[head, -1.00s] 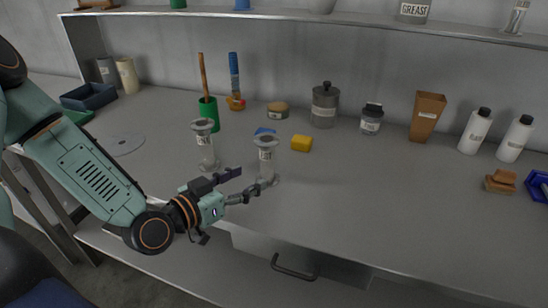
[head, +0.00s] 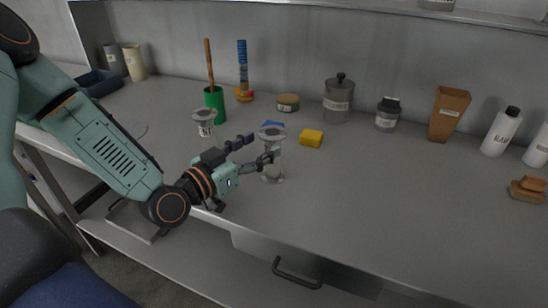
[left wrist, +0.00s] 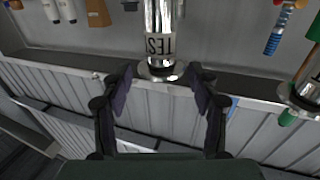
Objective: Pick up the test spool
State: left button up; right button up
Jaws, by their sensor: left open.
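In the left wrist view the spool (left wrist: 161,18) appears upside down, with a label reading "TES". My left gripper (head: 260,149) is at the spool's upper part, coming from the left. In the left wrist view the open fingers (left wrist: 160,80) lie on either side of the flange, with gaps showing. My right gripper is not in view.
A yellow block (head: 311,138) and a blue item (head: 272,125) lie behind the spool. A green cup (head: 214,98) with a brown handle stands behind the left spool. A grey canister (head: 338,103) and a jar (head: 387,115) stand farther back. The front right bench is clear.

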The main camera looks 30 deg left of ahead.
aim_at(267, 143)
pick_arm(q)
jog(key=shift+w+d+f+b, duration=0.1)
jog(key=shift+w+f+b, duration=0.05)
jog(key=shift+w+b, duration=0.35)
jog(key=shift+w+d+f+b, duration=0.15)
jog(key=shift+w+b, duration=0.2)
jog(key=shift+w, duration=0.25)
jog(key=shift+x, duration=0.95)
jog(key=shift+w+d+b, duration=0.2)
jog(key=shift+w+b, duration=0.1)
jog(key=shift+w, duration=0.15)
jog(key=shift+a+r, duration=0.1)
jog(key=shift+a, duration=0.05)
jog(key=c, duration=1)
grip_shut()
